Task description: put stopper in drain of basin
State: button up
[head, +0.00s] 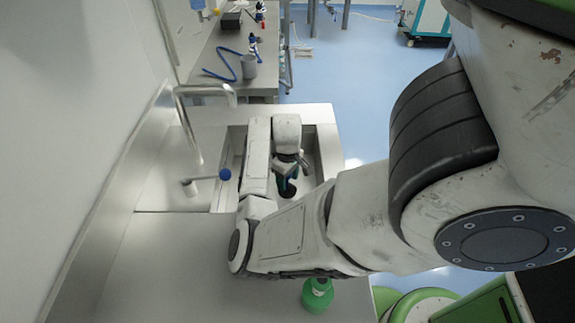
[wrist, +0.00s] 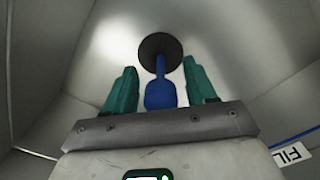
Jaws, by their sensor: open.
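The stopper, with a blue handle (wrist: 160,92) and a dark round disc (wrist: 160,48), is inside the steel basin (head: 330,150). My gripper (wrist: 160,85) reaches down into the basin; its teal fingers are open, one on each side of the blue handle, with gaps between. In the head view my gripper (head: 287,176) is small and partly hidden by my arm, with the dark disc (head: 286,189) below it. I cannot make out the drain separately from the disc, so I cannot tell whether the stopper is seated in it.
A tall faucet (head: 188,125) and a blue-knobbed lever (head: 224,174) stand left of the basin. A green bottle (head: 317,295) stands at the counter's front edge. Basin walls surround my gripper closely. A bench (head: 225,75) with a cup and blue tubing lies beyond.

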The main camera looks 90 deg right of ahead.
notch_tip(320, 180, up, 10)
jog(key=shift+r, duration=0.2)
